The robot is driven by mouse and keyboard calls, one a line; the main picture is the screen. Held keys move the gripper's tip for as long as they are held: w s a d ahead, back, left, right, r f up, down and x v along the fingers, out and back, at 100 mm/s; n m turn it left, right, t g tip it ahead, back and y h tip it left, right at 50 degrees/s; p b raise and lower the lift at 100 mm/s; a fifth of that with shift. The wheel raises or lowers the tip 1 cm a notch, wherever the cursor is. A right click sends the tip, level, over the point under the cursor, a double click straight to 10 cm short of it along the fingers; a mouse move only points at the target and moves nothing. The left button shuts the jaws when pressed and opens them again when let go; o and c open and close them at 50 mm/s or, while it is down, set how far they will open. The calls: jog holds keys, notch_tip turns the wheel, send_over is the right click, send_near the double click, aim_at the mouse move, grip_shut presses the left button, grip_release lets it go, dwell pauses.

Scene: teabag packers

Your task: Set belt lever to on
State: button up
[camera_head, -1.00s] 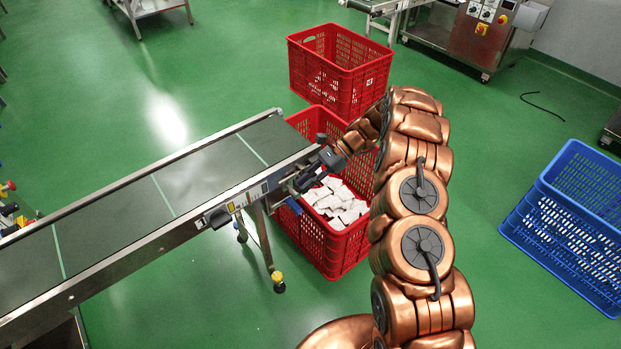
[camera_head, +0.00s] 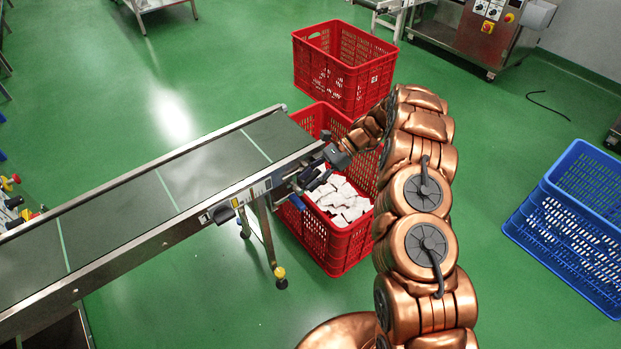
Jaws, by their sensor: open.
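The conveyor belt (camera_head: 125,203) runs from the lower left to the middle, with a metal side rail. A dark knob-like part (camera_head: 222,214) sits on the rail to the left of that label. I cannot make out the belt lever itself or its setting for certain. My gripper (camera_head: 300,189) is open, beside the rail just right of the control unit, above the near red crate. Its fingers are small and dark here, and whether they touch anything is unclear.
The near red crate (camera_head: 337,253) holds white packets (camera_head: 345,198) under the belt's end. An empty-looking red crate (camera_head: 345,84) stands behind it. Blue crates (camera_head: 575,220) stand at the right. A steel machine (camera_head: 465,38) is at the back. Green floor lies open between.

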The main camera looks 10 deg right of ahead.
jog(key=v, duration=1.1)
jog(key=shift+d+r, duration=0.25)
jog(key=shift+d, duration=0.05)
jog(key=shift+w+r, duration=0.1)
jog(key=shift+w, duration=0.05)
jog(key=shift+c, duration=0.2)
